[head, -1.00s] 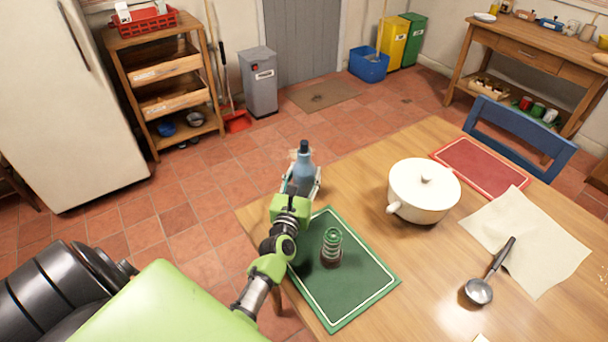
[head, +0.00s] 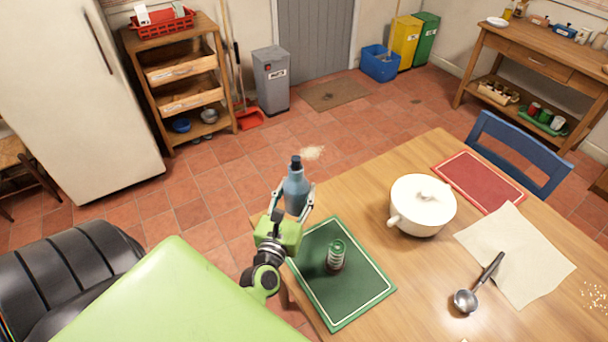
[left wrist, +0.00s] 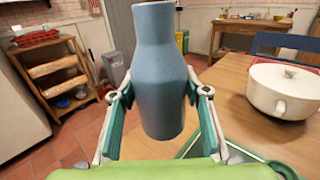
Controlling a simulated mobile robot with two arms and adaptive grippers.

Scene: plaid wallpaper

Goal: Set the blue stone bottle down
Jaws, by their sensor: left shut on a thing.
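The blue stone bottle (head: 296,188) is upright in my left gripper (head: 293,208), at the far left corner of the wooden table. In the left wrist view the bottle (left wrist: 158,75) stands between the two fingers of the gripper (left wrist: 160,115), which are shut on it. My right gripper is not in view.
A green mat (head: 345,290) with a green-topped jar (head: 336,256) lies just right of my left gripper. A white lidded pot (head: 422,207), a red mat (head: 478,180), a cream cloth (head: 525,255) and a ladle (head: 468,299) are further right. Bare wood (head: 350,190) lies between bottle and pot.

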